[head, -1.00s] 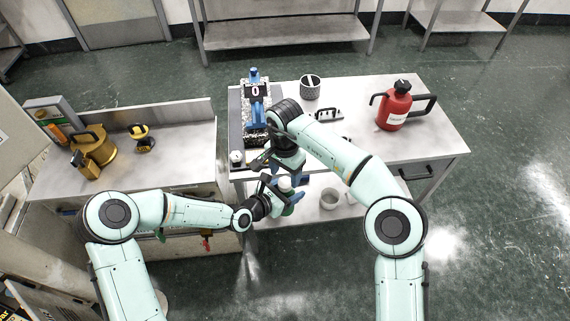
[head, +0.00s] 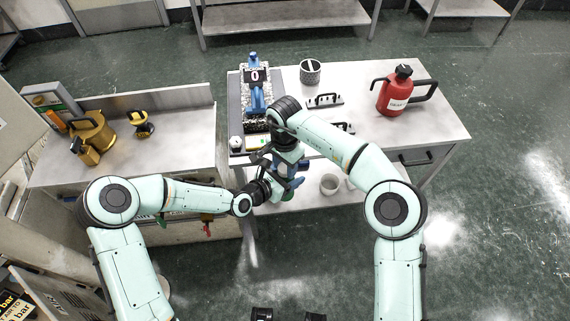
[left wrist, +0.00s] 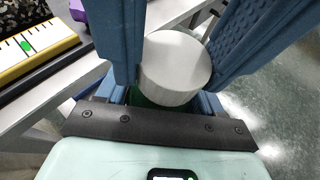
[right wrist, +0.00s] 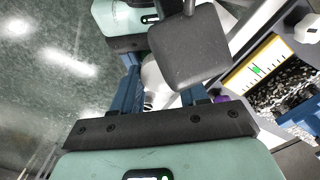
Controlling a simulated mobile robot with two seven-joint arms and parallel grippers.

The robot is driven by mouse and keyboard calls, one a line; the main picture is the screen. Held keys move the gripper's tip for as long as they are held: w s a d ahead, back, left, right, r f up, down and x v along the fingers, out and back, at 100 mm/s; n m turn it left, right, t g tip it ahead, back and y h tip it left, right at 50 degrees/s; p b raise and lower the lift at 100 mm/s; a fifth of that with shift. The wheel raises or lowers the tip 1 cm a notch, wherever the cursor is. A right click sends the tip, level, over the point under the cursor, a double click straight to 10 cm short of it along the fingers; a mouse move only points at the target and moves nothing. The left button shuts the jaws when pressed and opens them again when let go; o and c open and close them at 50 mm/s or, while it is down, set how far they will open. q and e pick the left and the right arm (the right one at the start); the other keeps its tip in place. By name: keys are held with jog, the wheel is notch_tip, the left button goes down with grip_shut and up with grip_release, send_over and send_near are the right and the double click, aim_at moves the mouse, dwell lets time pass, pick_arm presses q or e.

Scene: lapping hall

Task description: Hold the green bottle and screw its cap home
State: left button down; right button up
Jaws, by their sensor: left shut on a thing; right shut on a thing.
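The green bottle (head: 288,195) shows as a small green patch at my left gripper (head: 277,190), in front of the right-hand table. Its white cap (left wrist: 176,66) is seen nearly end-on in the left wrist view, with a little green below it between blue fingers. My left gripper is shut on the bottle. My right gripper (head: 289,169) is directly above and shut on the white cap, which partly shows in the right wrist view (right wrist: 153,80). A dark grey block there hides much of the fingertips. How far the cap is turned cannot be seen.
The right table (head: 432,125) carries a red can (head: 396,92), a grey cup (head: 310,71) and a blue device (head: 255,92). Another cup (head: 329,184) is on the shelf below. The left bench (head: 180,150) holds a brass can (head: 92,132). Floor in front is clear.

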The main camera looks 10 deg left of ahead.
jog(key=m, duration=0.2)
jog(key=shift+m, duration=0.3)
jog(key=o, duration=1.2)
jog(key=shift+c, duration=0.2)
jog(key=shift+r, duration=2.25)
